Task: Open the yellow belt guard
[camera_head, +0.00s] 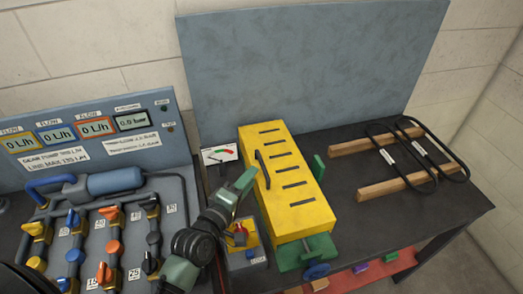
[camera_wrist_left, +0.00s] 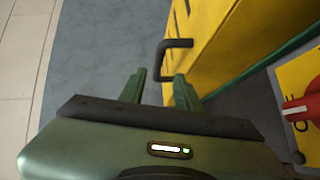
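The yellow belt guard (camera_head: 290,190) is a long box with several dark slots on top, and it sits shut over a green base (camera_head: 305,250). A black bar handle (camera_head: 262,168) stands on its left side. The guard fills the upper right of the left wrist view (camera_wrist_left: 225,35), with the handle (camera_wrist_left: 178,43) just ahead of the fingers. My left gripper (camera_head: 248,180) is beside the guard's left side, close to the handle. Its two green fingers (camera_wrist_left: 159,78) are apart, with nothing clearly clasped; contact with the handle cannot be told. My right gripper is not in view.
A yellow switch box with a red knob (camera_head: 240,236) stands below my left gripper. A small gauge (camera_head: 219,154) is behind it. A valve panel (camera_head: 110,230) fills the left. Black belts (camera_head: 415,160) lie on wooden bars at right. A blue-grey board (camera_head: 310,65) stands behind.

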